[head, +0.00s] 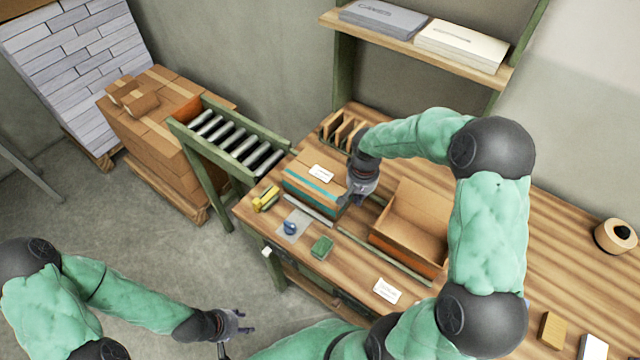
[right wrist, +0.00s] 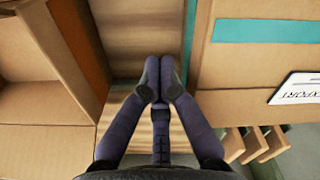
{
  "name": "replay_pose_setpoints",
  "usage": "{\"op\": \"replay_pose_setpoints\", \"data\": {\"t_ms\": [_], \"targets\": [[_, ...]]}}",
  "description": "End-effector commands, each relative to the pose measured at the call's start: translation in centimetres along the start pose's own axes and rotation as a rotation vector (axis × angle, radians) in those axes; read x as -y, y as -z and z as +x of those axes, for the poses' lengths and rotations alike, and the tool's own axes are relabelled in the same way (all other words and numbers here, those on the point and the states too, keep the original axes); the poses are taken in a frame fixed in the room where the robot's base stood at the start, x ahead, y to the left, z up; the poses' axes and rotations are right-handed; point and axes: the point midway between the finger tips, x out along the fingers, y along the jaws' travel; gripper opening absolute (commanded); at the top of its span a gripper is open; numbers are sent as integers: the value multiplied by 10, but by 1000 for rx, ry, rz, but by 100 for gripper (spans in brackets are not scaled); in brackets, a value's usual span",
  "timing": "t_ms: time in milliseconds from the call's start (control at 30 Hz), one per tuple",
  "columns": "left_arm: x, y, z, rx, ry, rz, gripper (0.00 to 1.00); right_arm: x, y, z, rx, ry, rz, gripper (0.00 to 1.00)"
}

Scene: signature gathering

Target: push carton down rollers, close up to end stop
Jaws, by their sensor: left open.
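The closed carton (head: 300,190) has teal tape and a white label and sits on the bench at the near end of the rollers (head: 235,143). An orange piece (head: 188,110) shows at the rollers' far end. My right gripper (head: 352,198) is at the carton's right side. In the right wrist view its fingertips (right wrist: 155,82) are together with nothing between them, beside the taped carton (right wrist: 245,65); I cannot tell if they touch it. My left gripper (head: 243,328) is open and empty, low in front of the bench.
An open empty carton (head: 412,215) stands right of my right gripper. A yellow tape dispenser (head: 265,199), a blue-handled stamp (head: 290,228) and a green pad (head: 321,246) lie in front of the taped carton. A wooden divider rack (head: 342,132) stands behind it. The rollers are empty.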

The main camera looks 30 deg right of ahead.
Motion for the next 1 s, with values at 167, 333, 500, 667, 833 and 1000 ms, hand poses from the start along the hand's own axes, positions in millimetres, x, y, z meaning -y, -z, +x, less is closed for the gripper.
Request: {"op": "replay_pose_setpoints", "data": {"t_ms": [167,333,500,667,833,1000], "targets": [[3,0,7,0,0,0,45,0,0,10,1,0,0,0],[5,0,13,0,0,0,45,0,0,17,1,0,0,0],[6,1,17,0,0,0,45,0,0,22,0,0,0,0],[6,1,16,0,0,0,45,0,0,22,0,0,0,0],[6,1,16,0,0,0,45,1,1,22,0,0,0,0],[7,1,18,0,0,0,45,13,8,22,-2,1,-2,0]]}}
